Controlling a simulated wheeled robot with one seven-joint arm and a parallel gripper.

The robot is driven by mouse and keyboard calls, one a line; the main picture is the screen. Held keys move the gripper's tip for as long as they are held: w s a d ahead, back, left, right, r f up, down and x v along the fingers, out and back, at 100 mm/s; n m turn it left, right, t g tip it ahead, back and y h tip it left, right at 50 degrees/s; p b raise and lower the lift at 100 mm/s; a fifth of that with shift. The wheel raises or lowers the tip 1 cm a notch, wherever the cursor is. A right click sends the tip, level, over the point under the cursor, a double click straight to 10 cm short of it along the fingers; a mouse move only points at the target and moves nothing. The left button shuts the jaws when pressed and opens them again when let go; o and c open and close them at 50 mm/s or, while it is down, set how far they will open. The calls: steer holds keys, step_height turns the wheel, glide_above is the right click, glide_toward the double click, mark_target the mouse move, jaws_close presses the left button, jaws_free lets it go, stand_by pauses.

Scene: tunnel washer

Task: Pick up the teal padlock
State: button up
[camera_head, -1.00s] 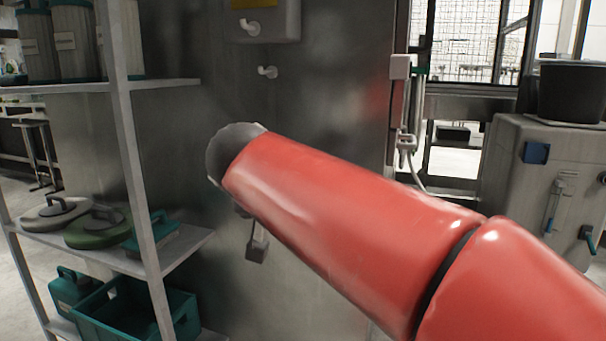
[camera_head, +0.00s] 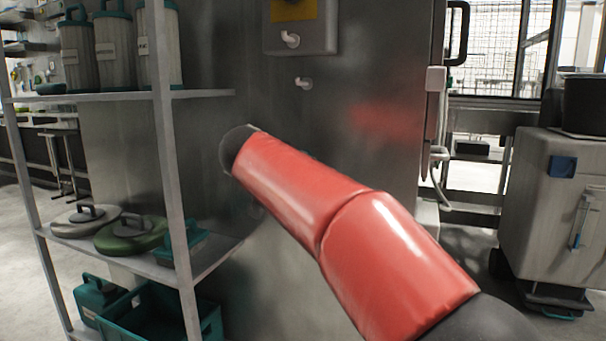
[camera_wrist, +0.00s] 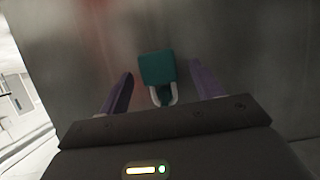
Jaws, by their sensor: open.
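The teal padlock (camera_wrist: 157,70) shows in the wrist view, against a grey metal panel, with its pale shackle (camera_wrist: 172,95) towards my gripper's palm. My gripper (camera_wrist: 160,69) is open, with one dark finger on each side of the padlock. There are visible gaps between the fingers and the padlock, and I cannot tell its exact depth between them. In the head view my red arm reaches to the metal panel; the gripper and padlock are hidden there.
A grey cabinet (camera_head: 550,200) stands at the right.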

steer(key=shift+w+d+f, duration=0.15)
steer(key=shift+w, duration=0.2)
steer(key=c, duration=1.1)
steer(key=shift+r, duration=0.25)
